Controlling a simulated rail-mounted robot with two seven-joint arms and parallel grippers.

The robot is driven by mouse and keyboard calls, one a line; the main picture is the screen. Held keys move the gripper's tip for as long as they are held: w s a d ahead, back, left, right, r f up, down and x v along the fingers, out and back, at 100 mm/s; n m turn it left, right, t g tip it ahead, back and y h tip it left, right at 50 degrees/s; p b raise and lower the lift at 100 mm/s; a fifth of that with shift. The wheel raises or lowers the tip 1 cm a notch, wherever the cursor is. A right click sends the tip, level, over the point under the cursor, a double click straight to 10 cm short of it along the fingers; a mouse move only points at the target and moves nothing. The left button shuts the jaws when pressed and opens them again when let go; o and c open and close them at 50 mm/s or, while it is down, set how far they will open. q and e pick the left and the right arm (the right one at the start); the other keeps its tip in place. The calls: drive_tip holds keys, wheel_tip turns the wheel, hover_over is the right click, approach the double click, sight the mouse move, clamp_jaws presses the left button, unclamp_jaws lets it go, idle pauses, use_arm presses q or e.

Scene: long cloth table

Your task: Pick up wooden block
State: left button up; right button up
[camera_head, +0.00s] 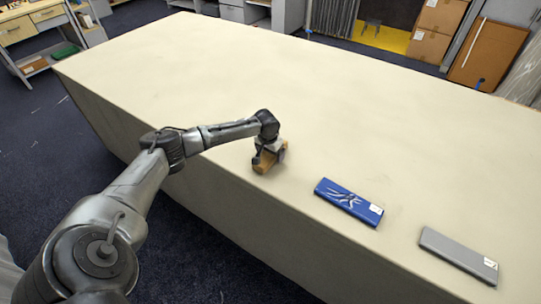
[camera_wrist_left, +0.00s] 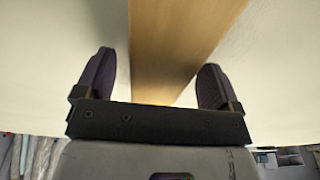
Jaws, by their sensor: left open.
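The wooden block (camera_head: 264,161) is light brown and sits on the cloth table near its front edge, left of the blue box. My left gripper (camera_head: 270,152) is over it, pointing down, and hides part of it. In the left wrist view the block (camera_wrist_left: 178,45) runs between the two fingers of my left gripper (camera_wrist_left: 155,80). The fingers stand apart, with a gap to the block on each side. My right gripper is not in view.
A blue box with a white design (camera_head: 348,201) and a grey box (camera_head: 458,255) lie to the right along the front edge of the table (camera_head: 300,80). The table behind the block is clear. Shelves and cardboard boxes (camera_head: 428,45) stand beyond the table.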

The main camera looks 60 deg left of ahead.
use_arm(q)
drive_tip(key=shift+f, duration=0.35)
drive_tip(key=shift+c, duration=0.4)
drive_tip(key=c, duration=1.1)
